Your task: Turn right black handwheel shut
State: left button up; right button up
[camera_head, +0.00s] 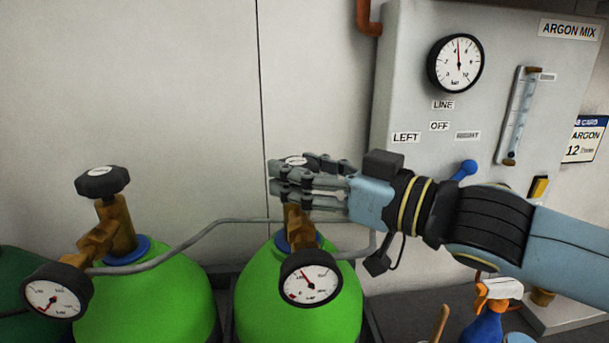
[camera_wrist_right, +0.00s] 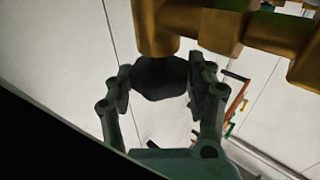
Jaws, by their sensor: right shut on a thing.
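The right black handwheel (camera_wrist_right: 159,77) sits on the brass valve of the right green cylinder (camera_head: 262,290). In the head view my right gripper (camera_head: 297,178) covers most of the handwheel; only a bit of its pale top label shows between the fingers. In the right wrist view the gripper (camera_wrist_right: 160,82) has one finger on each side of the handwheel and is shut on it. The left black handwheel (camera_head: 102,182) stands free on the left green cylinder (camera_head: 150,305). My left gripper is not in view.
A pressure gauge (camera_head: 310,278) sits on the right valve, just below my gripper. Another gauge (camera_head: 57,291) is on the left valve. A grey pipe (camera_head: 190,240) links the valves. A wall panel (camera_head: 410,70) with a line gauge (camera_head: 456,63) and blue lever (camera_head: 464,170) stands behind my arm.

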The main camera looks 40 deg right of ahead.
jog(key=shift+m+h, duration=0.3)
jog(key=shift+h, duration=0.2)
jog(key=o, duration=1.2)
